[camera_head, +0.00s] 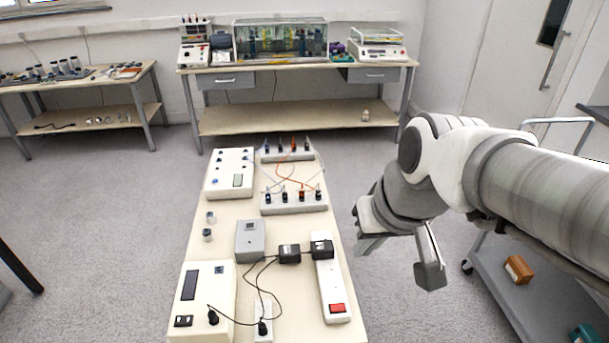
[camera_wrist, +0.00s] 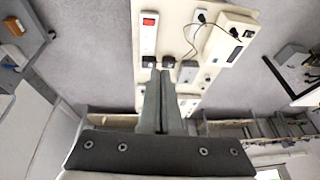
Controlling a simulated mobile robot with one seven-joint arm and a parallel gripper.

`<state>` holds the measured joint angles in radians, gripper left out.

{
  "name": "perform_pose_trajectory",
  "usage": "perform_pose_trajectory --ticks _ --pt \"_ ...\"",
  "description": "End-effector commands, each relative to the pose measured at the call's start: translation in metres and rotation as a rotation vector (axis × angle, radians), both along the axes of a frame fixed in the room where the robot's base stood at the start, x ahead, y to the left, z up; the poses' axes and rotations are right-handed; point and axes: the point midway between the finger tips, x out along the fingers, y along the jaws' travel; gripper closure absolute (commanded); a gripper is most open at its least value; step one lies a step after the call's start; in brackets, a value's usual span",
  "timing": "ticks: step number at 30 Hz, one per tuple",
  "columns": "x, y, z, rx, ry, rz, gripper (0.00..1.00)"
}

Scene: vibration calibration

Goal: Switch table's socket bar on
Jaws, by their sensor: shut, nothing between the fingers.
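The white socket bar (camera_head: 330,282) lies along the right side of the long cream table (camera_head: 205,240). Its red rocker switch (camera_head: 337,308) is at the near end, and a black plug (camera_head: 321,249) sits in its far end. I cannot tell the rocker's position. My gripper (camera_head: 367,244) is to the right of the table, beyond its edge and apart from the bar. In the wrist view my gripper (camera_wrist: 165,76) is shut and empty. That view also shows the bar (camera_wrist: 148,42) and the red switch (camera_wrist: 149,20) uncovered, past the fingertips.
A second black adapter (camera_head: 289,254) with cables lies left of the bar. A grey box (camera_head: 250,240) and a white device (camera_head: 205,295) stand further left. A grey cart (camera_head: 500,285) stands right of the table. A bench (camera_head: 295,70) is at the back.

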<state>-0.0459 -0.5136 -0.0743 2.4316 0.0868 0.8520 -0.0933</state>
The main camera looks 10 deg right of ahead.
Motion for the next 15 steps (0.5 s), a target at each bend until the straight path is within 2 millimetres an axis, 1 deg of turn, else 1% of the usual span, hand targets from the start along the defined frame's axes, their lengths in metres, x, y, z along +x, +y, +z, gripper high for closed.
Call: perform_pose_trajectory --ticks 1,8,15 --pt "0.008 0.001 -0.007 0.011 0.025 0.005 1.00" --pt "0.040 0.004 -0.038 0.055 0.115 0.018 1.00" --pt "0.070 0.003 -0.079 0.075 0.203 0.020 1.00"
